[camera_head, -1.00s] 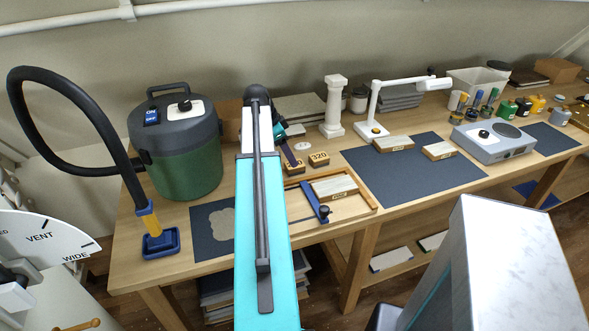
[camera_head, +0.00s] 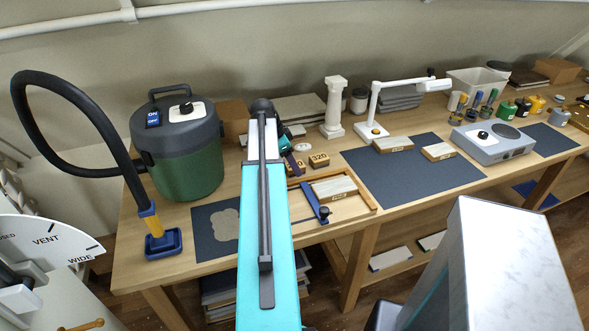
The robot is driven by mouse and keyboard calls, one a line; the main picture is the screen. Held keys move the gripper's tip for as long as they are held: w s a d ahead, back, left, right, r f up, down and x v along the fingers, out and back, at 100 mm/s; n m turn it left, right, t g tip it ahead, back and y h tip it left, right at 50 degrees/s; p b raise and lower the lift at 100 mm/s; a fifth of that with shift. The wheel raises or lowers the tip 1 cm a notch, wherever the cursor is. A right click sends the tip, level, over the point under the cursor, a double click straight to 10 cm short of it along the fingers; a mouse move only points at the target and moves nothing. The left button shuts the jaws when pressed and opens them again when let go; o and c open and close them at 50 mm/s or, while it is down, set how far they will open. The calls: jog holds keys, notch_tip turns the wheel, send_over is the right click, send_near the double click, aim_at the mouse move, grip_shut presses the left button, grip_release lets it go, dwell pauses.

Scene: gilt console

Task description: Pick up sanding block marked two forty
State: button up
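Two small wooden blocks with dark label faces stand near the back of the workbench, behind the wooden tray. The right one (camera_head: 319,160) reads 120. The left one (camera_head: 298,169) is partly covered by my gripper, and its label is not fully legible. Three larger pale-topped blocks also show: one in the tray (camera_head: 334,188) and two on the dark mat, at its back (camera_head: 393,144) and right (camera_head: 438,152). Their markings are too small to read. My gripper (camera_head: 293,165) points down at the left small block; its fingertips and any contact are unclear.
A green canister vacuum (camera_head: 187,150) with a looping black hose stands left of my arm. The wooden tray (camera_head: 367,203) holds a blue tool (camera_head: 314,202). A white column (camera_head: 334,108) and a lamp (camera_head: 373,112) stand behind. The dark mat (camera_head: 415,182) is mostly clear.

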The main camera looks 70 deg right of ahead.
jog(key=shift+s+d+f, duration=0.2)
jog(key=shift+f, duration=0.35)
jog(key=c, duration=1.2)
jog(key=shift+o, duration=0.2)
jog(key=shift+r, duration=0.1)
notch_tip(320, 180, up, 10)
jog(key=b, duration=0.2)
jog(key=o, duration=0.3)
jog(key=shift+c, duration=0.8)
jog(key=shift+w, duration=0.15)
